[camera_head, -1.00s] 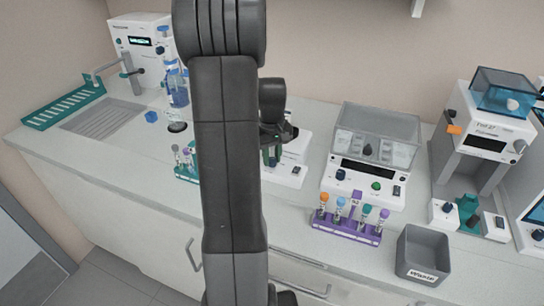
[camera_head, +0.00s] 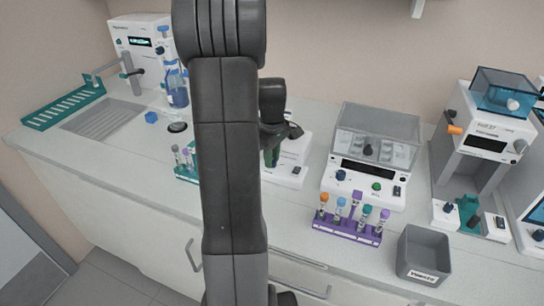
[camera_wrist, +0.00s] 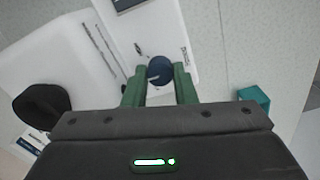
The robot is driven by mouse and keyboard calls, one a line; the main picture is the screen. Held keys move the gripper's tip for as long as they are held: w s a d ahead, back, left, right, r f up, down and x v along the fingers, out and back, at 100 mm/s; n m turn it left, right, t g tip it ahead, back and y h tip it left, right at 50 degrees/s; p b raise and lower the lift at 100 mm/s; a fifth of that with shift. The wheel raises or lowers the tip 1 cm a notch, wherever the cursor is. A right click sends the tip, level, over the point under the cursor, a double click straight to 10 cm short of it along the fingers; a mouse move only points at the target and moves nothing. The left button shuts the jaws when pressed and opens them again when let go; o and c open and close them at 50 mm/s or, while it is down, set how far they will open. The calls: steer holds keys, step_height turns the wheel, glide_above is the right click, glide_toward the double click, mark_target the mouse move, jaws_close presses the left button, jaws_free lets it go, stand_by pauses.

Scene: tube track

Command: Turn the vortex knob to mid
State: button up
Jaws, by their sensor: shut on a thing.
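The vortex mixer is a white device (camera_wrist: 150,22) whose front panel fills the top middle of the wrist view. In the head view its white body (camera_head: 294,150) is partly hidden behind my arm. The vortex knob (camera_wrist: 159,71) is round and dark blue, on that panel. My gripper (camera_wrist: 160,84) has its two green fingers on either side of the knob and is shut on it. In the head view my gripper (camera_head: 271,157) is at the mixer's front, mostly covered by my arm. The knob's pointer is too small to read.
A purple rack (camera_head: 345,233) with several capped tubes stands right of the mixer, before a lidded white device (camera_head: 362,184). A grey waste bin (camera_head: 423,255) is further right. A teal-based tube rack (camera_head: 186,174) is left of my arm.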

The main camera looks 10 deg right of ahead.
steer(key=o, duration=1)
